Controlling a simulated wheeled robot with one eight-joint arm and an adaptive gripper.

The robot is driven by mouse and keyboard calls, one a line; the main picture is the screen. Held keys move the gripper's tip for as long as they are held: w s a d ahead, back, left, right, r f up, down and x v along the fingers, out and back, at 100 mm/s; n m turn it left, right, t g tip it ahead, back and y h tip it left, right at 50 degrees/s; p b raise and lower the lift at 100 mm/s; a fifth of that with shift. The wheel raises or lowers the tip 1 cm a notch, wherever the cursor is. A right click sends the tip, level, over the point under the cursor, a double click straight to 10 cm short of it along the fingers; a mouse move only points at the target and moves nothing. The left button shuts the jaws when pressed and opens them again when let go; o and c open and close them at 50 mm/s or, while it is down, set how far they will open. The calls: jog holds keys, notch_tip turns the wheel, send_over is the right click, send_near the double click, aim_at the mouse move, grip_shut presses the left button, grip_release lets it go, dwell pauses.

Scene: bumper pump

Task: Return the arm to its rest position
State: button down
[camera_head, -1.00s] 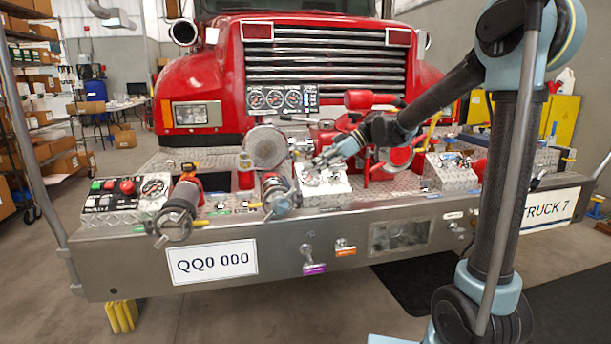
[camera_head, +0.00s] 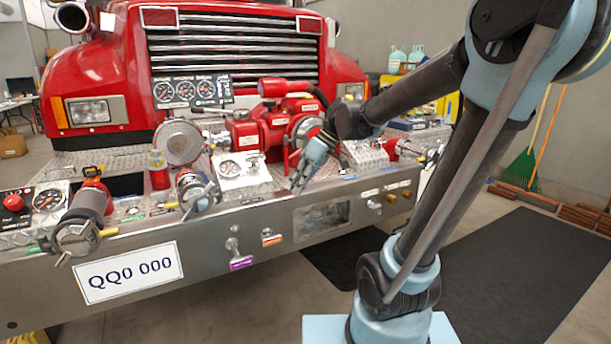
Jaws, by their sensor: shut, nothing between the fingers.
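My gripper (camera_head: 298,183) is shut and empty. It points down at the end of my arm, which reaches in from the right of the head view. In the picture it lies over the front part of the bumper pump's deck, right of a small gauge panel (camera_head: 240,168). I cannot tell whether it touches anything. The steel bumper (camera_head: 215,235) runs across the view under the red truck (camera_head: 110,75). A red pump body (camera_head: 265,130) stands on the deck behind my gripper.
A hose fitting (camera_head: 80,225) and a capped fitting (camera_head: 197,193) stick out at the front left. A purple-tagged handle (camera_head: 238,258) hangs on the bumper face. Dark mats (camera_head: 520,270) cover the floor at right. A rake (camera_head: 522,165) leans against the wall.

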jog(key=s+d+f+m+t+h, duration=0.1)
jog(key=s+d+f+m+h, duration=0.1)
jog(key=s+d+f+m, duration=0.2)
jog(key=s+d+f+m+t+h, duration=0.1)
jog(key=s+d+f+m, duration=0.3)
jog(key=d, duration=0.6)
jog(key=s+d+f+m+t+h, duration=0.1)
jog(key=s+d+f+m+h, duration=0.2)
jog(key=s+d+f, duration=0.2)
jog(key=d+f, duration=0.1)
jog(key=d, duration=0.1)
jog(key=shift+d+f+m+h, duration=0.2)
jog(key=shift+d+m+h, duration=0.2)
jog(key=shift+s, duration=0.1)
jog(key=shift+w+f, duration=0.2)
jog(key=shift+w, duration=0.25)
